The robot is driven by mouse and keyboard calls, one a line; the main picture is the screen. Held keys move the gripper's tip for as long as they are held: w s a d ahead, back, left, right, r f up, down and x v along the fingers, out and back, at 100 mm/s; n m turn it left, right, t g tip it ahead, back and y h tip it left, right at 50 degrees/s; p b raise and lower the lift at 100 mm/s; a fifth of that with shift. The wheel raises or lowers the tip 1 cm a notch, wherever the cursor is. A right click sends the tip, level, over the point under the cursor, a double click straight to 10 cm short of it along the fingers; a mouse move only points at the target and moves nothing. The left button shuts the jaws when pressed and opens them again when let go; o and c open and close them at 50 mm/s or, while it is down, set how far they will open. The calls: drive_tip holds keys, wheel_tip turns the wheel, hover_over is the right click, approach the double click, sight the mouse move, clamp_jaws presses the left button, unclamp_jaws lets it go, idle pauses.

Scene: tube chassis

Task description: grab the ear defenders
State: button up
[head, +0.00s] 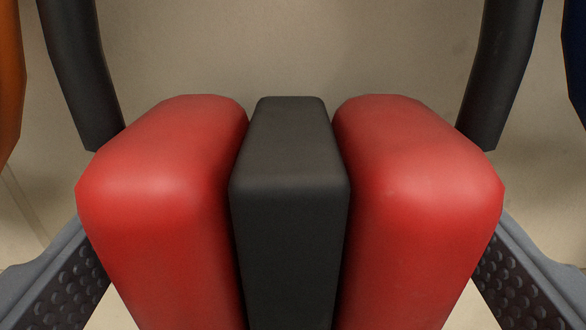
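The ear defenders (190,200) fill the middle of the head view, very close. They show as two rounded red cups side by side with a dark grey block between them. A dark bar rises from behind the outer side of each cup and leaves the top of the view; these look like parts of the headband. My gripper (292,245) has one grey finger with a dark studded pad at the lower left and one at the lower right. The fingers are spread wide, one on each side of the cups. The cups partly hide the pads, so I cannot tell whether they touch.
A plain beige surface (290,45) lies behind the ear defenders. Part of an orange thing (9,80) shows at the far left edge and part of a dark blue thing (576,60) at the far right edge.

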drive_tip(key=c, duration=0.9)
drive_tip(key=shift+c, duration=0.2)
